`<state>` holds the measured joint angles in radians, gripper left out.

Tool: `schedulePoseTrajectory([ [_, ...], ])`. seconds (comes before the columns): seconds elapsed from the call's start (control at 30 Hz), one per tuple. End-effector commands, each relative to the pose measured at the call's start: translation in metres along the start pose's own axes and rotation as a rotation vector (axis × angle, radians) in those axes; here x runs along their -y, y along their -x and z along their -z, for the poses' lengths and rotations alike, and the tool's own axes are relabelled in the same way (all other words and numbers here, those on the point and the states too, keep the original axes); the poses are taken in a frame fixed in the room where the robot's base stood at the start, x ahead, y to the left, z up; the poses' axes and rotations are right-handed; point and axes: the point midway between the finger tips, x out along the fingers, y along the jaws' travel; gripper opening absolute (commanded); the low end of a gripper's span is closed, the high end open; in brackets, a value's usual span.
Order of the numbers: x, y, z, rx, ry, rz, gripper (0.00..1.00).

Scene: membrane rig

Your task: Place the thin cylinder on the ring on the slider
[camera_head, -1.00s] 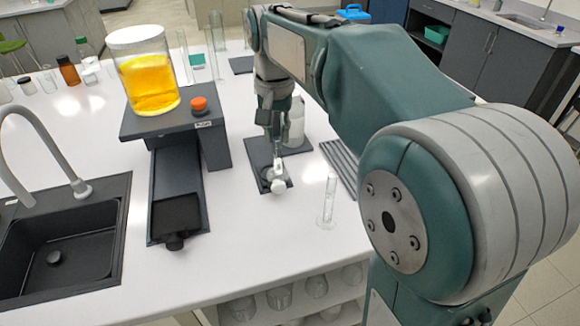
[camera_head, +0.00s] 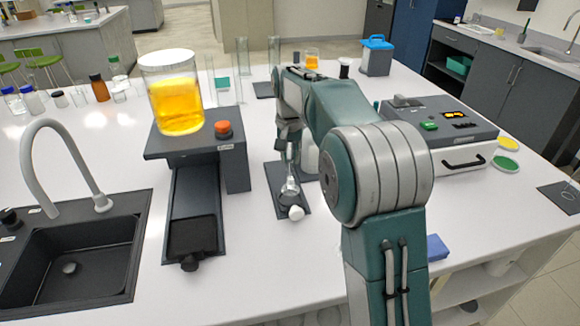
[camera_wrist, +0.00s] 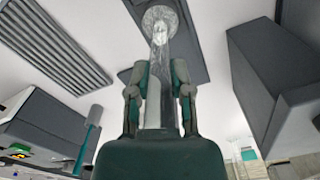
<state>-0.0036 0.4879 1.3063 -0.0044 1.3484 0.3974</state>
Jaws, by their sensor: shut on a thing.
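My gripper (camera_head: 288,148) points down over a dark mat (camera_head: 277,182) right of the raised stand. In the wrist view my gripper (camera_wrist: 161,85) is shut on a clear thin cylinder (camera_wrist: 158,60), its round base pointing away from the palm. In the head view the cylinder (camera_head: 290,187) hangs below the fingers, over or on the mat; I cannot tell whether it touches. The slider (camera_head: 192,238) is a black block at the front end of a dark track, left of my gripper. I cannot make out a ring on it.
A beaker of orange liquid (camera_head: 178,100) and an orange knob (camera_head: 222,128) sit on the stand (camera_head: 237,165). A white stopper (camera_head: 296,213) lies by the mat's front edge. A sink with tap (camera_head: 75,240) is left; a grey machine (camera_head: 450,130) is right.

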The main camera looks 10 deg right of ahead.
Motion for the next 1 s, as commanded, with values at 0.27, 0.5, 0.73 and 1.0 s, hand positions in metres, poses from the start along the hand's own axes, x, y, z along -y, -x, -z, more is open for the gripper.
schedulePoseTrajectory([
  [0.27,0.002,-0.028,0.009,0.003,0.0,-0.001,0.0],
  [0.5,0.003,-0.041,0.009,-0.001,0.0,0.001,0.0],
  [0.73,0.003,-0.043,0.009,-0.001,0.0,0.0,0.37],
  [1.0,0.003,-0.043,0.009,0.0,0.0,0.0,0.62],
])
